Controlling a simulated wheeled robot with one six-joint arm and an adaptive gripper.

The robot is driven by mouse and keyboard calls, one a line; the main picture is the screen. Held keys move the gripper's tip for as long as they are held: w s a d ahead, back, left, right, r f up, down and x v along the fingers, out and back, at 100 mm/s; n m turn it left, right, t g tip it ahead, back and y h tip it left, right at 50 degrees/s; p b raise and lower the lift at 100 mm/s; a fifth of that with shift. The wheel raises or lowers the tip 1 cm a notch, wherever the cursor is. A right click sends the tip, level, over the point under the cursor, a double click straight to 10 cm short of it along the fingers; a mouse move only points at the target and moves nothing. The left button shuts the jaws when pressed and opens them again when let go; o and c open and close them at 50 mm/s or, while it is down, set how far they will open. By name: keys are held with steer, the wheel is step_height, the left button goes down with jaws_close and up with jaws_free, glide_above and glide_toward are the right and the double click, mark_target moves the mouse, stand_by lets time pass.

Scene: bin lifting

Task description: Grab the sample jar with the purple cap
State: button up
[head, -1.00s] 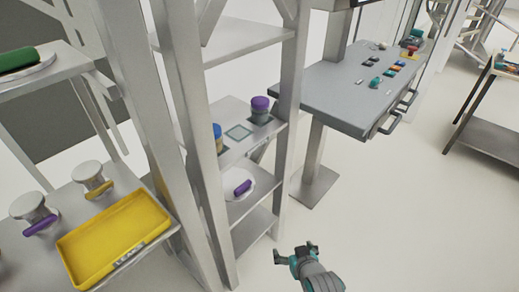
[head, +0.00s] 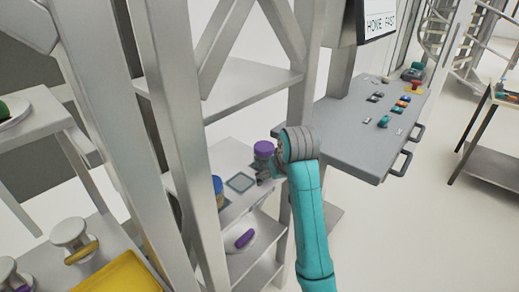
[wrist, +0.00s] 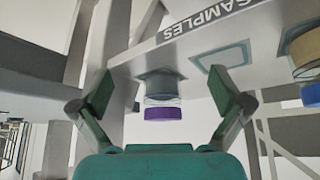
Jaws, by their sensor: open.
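The sample jar with the purple cap (head: 263,149) stands upright on the shelf in the head view, partly hidden by my arm. In the wrist view, which looks upside down, its purple cap (wrist: 164,114) and clear body show between my two fingers. My gripper (wrist: 163,92) is open, with a gap between each finger and the jar. In the head view my gripper (head: 268,173) is beside the jar, mostly hidden behind my wrist.
A jar with a blue cap (head: 217,185) stands on the same shelf, beyond an empty square marker (head: 240,182). The shelf edge has a "SAMPLES" label (wrist: 205,20). Metal posts (head: 187,130) frame the shelf. A grey control desk (head: 350,130) is to the right. A purple object (head: 244,239) lies on the lower shelf.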

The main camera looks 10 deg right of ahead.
mark_target(267, 151)
steer(key=w, duration=1.1)
steer(key=shift+w+a+r, duration=0.1)
steer(key=shift+a+r, duration=0.1)
steer(key=shift+r, duration=0.2)
steer(key=shift+w+f, duration=0.65)
steer(key=shift+w, duration=0.2)
steer(key=shift+w+f, duration=0.65)
steer(key=shift+w, duration=0.15)
steer(key=shift+c, duration=0.2)
steer(key=c, duration=1.4)
